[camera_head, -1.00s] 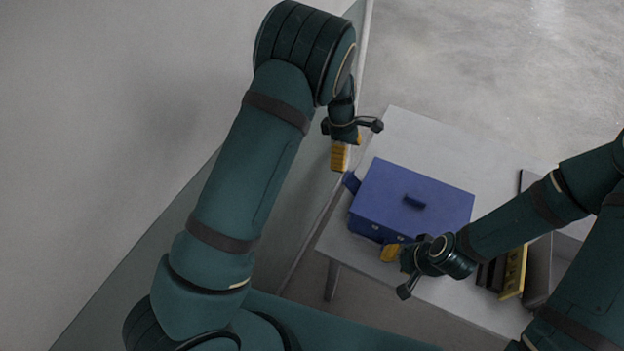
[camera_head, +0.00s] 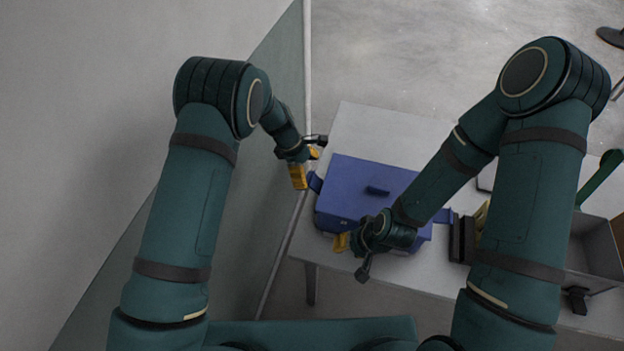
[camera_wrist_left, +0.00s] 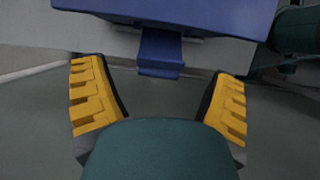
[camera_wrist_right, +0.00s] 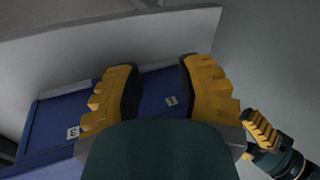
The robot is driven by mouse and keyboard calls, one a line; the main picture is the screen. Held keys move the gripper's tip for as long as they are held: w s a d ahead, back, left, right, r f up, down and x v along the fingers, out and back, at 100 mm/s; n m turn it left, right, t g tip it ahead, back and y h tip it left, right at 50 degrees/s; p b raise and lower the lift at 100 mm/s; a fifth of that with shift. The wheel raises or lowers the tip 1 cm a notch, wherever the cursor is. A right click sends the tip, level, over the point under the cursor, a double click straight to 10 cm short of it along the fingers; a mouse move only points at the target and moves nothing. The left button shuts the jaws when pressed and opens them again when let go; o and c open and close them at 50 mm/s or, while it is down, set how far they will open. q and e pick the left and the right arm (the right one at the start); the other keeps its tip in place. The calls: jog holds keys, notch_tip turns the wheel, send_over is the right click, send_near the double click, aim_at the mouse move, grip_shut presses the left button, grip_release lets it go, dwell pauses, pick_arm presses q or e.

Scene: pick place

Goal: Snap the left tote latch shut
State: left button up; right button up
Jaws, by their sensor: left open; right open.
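A blue tote (camera_head: 345,205) with a closed lid and a small lid handle (camera_head: 377,190) stands on the table. Its left latch (camera_head: 315,182) is a blue flap that sticks outward from the left side. In the left wrist view this latch (camera_wrist_left: 160,52) lies ahead of the fingers, roughly centred between them, not touched. My left gripper (camera_head: 306,166) is open and empty just left of the latch. My right gripper (camera_head: 345,241) is open at the tote's front side; in the right wrist view its fingers (camera_wrist_right: 157,85) are in front of the numbered front wall. Contact there is unclear.
A right latch (camera_head: 443,215) also sticks out on the tote's other side. Dark and yellow items (camera_head: 463,238) and a grey open bin (camera_head: 590,250) are to the right, partly behind my right arm. The table behind the tote (camera_head: 375,125) is clear.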

aim_at(311, 177)
pick_arm(q)
jog(key=shift+x, duration=2)
jog(key=shift+a, duration=0.1)
jog(key=c, duration=1.2)
jog(key=shift+o, duration=0.2)
